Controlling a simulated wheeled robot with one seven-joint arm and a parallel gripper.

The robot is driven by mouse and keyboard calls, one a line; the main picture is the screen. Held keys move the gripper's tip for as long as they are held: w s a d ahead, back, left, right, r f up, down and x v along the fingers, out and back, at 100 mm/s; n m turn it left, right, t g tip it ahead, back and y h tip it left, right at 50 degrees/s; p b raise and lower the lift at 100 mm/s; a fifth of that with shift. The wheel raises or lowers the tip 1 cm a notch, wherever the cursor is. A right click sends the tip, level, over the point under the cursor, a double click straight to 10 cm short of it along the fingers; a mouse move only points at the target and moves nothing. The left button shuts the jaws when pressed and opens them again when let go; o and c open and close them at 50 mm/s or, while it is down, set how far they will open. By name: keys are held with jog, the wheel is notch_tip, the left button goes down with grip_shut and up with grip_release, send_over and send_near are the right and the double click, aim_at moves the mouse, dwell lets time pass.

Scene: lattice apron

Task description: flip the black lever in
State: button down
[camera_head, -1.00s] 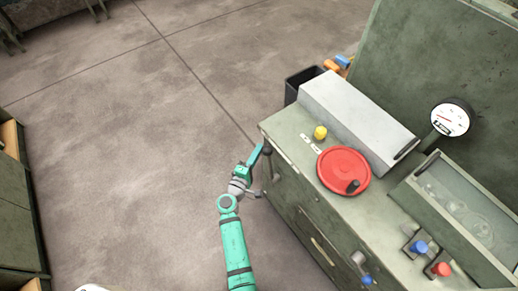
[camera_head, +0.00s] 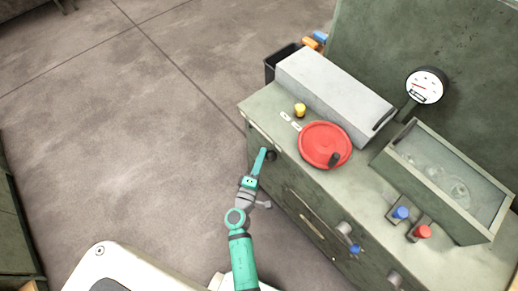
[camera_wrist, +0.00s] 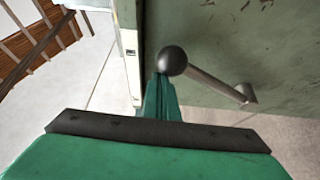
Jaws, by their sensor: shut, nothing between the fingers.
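The black lever shows in the wrist view as a dark ball (camera_wrist: 173,60) on a rod that slants down and right to a pivot on the green cabinet face. In the head view its dark knob (camera_head: 271,155) shows on the cabinet's front, near the left corner. My teal gripper (camera_head: 262,152) is shut and empty, with its tips just left of the knob. In the wrist view the closed fingers (camera_wrist: 160,82) end right beside the ball, overlapping its lower left edge; I cannot tell whether they touch.
The green cabinet (camera_head: 262,101) carries a red wheel (camera_head: 322,146), a yellow knob (camera_head: 300,110), a grey box (camera_head: 330,88), a gauge (camera_head: 426,86), and blue (camera_head: 401,213) and red (camera_head: 423,231) switches. A dark bin (camera_head: 277,64) stands behind it. Open floor lies to the left.

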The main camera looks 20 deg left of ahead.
jog(key=shift+s+d+f, duration=0.15)
jog(key=shift+d+f, duration=0.05)
jog(key=shift+d, duration=0.2)
jog(key=shift+s+d+f, duration=0.15)
jog(key=shift+d, duration=0.2)
jog(key=shift+d+f, duration=0.1)
jog(key=shift+w, duration=0.1)
jog(key=a+r, duration=0.3)
jog(key=a, duration=0.1)
jog(key=s+f, duration=0.3)
jog(key=s, duration=0.6)
jog(key=shift+a, duration=0.3)
